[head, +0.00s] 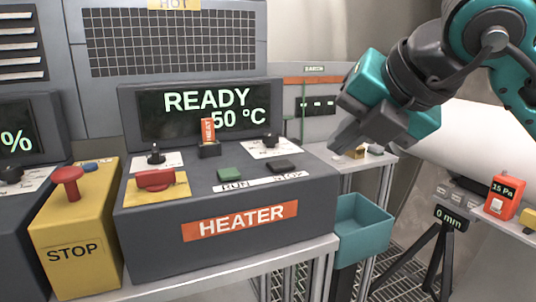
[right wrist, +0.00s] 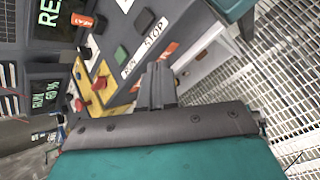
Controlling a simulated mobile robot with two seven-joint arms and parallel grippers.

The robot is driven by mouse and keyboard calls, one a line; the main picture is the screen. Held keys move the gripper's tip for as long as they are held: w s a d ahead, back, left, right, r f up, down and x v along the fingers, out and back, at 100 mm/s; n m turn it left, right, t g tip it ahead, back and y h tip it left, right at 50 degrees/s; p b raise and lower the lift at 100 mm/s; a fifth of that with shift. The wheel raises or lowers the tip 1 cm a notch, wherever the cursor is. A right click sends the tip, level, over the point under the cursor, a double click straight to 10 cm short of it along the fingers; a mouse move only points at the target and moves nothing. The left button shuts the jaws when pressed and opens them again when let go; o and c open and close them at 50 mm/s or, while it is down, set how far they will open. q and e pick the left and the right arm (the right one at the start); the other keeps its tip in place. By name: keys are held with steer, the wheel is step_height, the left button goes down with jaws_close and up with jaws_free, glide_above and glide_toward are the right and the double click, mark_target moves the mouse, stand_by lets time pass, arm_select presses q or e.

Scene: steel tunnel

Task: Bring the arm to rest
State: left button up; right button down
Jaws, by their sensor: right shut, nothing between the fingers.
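My right gripper (head: 347,145) comes in from the upper right in the head view. It hangs at the right of the heater console (head: 240,229), above the teal bin. Its fingers are together with nothing between them. In the right wrist view the shut fingers (right wrist: 158,86) point toward the console's RUN and STOP labels (right wrist: 141,50). I cannot tell whether they touch anything. My left gripper is not in view.
The heater screen (head: 193,114) reads READY and 50 °C. A yellow STOP box (head: 80,240) with a red button (head: 68,180) stands left. A teal bin (head: 363,222) hangs below my right gripper. A tripod gauge (head: 451,218) and an orange gauge (head: 503,194) stand right.

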steer(key=s+a+f+n+g+y+p, duration=0.3)
steer(key=s+a+f+n+g+y, duration=0.15)
steer(key=s+a+g+y, duration=0.5)
steer(key=w+d+f+m+t+y+p, duration=0.25)
steer(key=w+m+t+y, duration=0.5)
steer(key=m+t, duration=0.5)
steer(key=w+d+f+m+t+h, duration=0.3)
steer(key=d+f+m+t+h, duration=0.45)
steer(key=f+m+h, duration=0.6)
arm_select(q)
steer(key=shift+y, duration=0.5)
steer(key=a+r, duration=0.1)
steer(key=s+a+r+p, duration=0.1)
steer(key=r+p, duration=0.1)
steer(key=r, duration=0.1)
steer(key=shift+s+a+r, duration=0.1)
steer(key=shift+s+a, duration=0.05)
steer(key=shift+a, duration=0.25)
arm_select(e)
steer(key=s+d+f+m+g+h, duration=0.3)
steer(key=s+f, duration=0.4)
steer(key=f, duration=0.4)
steer(key=s+d+f+m+g+h, duration=0.3)
steer(key=s+f, duration=0.5)
steer(key=f, duration=0.4)
steer(key=shift+d+m+g, duration=0.65)
steer(key=shift+m+g, duration=0.3)
steer(key=shift+m, duration=0.3)
